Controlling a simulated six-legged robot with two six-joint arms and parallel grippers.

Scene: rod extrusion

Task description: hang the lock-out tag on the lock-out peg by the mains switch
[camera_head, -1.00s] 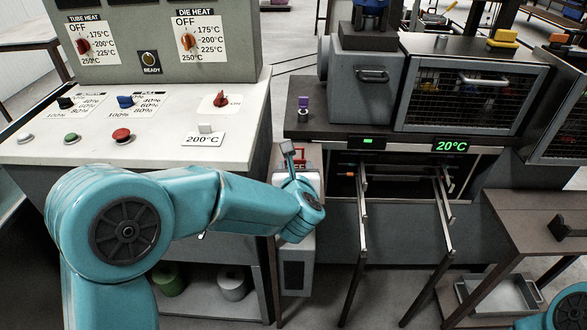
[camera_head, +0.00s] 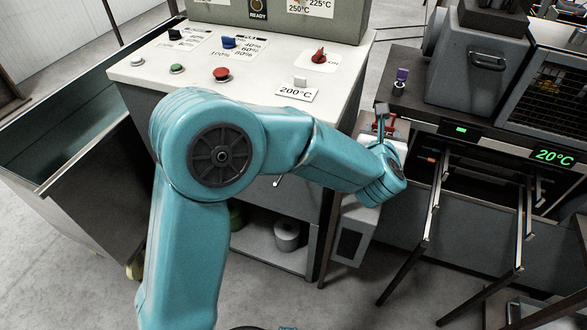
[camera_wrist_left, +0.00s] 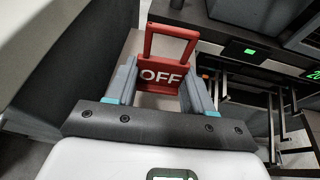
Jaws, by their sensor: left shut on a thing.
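The red lock-out tag (camera_wrist_left: 160,77) reads OFF and has an open rectangular loop at its top. My left gripper (camera_wrist_left: 160,88) is shut on it, one finger at each side, with the loop standing clear above. In the head view a bit of the tag (camera_head: 389,126) shows behind my left wrist, right of the control desk; the fingers are hidden there. A red rotary switch (camera_head: 319,56) with an ON mark, perhaps the mains switch, sits on the desk top, apart from the tag. I cannot make out the lock-out peg. My right gripper is not in view.
The control desk (camera_head: 345,62) carries several buttons and a 200°C sign (camera_head: 297,94). Right of it stands a machine with a 20°C display (camera_head: 555,156) and long rails (camera_head: 428,205) jutting forward. A purple-topped knob (camera_head: 401,76) stands on the machine's left corner. A dark bin (camera_head: 95,190) is at left.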

